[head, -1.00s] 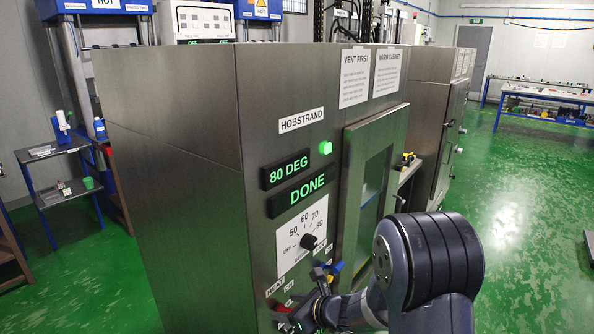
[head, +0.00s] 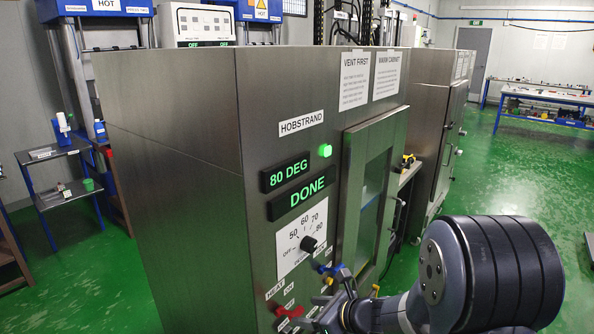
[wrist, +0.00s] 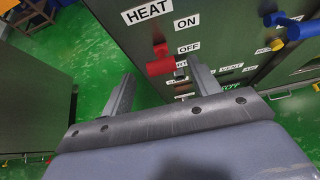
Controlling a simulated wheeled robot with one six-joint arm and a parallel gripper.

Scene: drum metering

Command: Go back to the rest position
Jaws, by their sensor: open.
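My gripper (wrist: 160,75) is open and empty in the wrist view, with its two fingers apart. It faces the cabinet front (wrist: 215,50), where a red handle (wrist: 160,62) under the HEAT label shows beyond and between the fingertips. The red handle points sideways, near the OFF label. In the head view the red handle (head: 290,312) is low on the panel, left of my gripper (head: 318,312). The HOBSTRAND cabinet (head: 180,160) shows 80 DEG (head: 288,172) and DONE (head: 300,197), with a green lamp (head: 325,150) lit. Its dial (head: 308,243) is right of the OFF mark.
A blue handle (wrist: 300,28) sits right of the red one on the panel. The cabinet's glazed door (head: 372,195) looks shut. A small shelf stand (head: 62,175) is at the left. Green floor (head: 500,180) lies open at the right.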

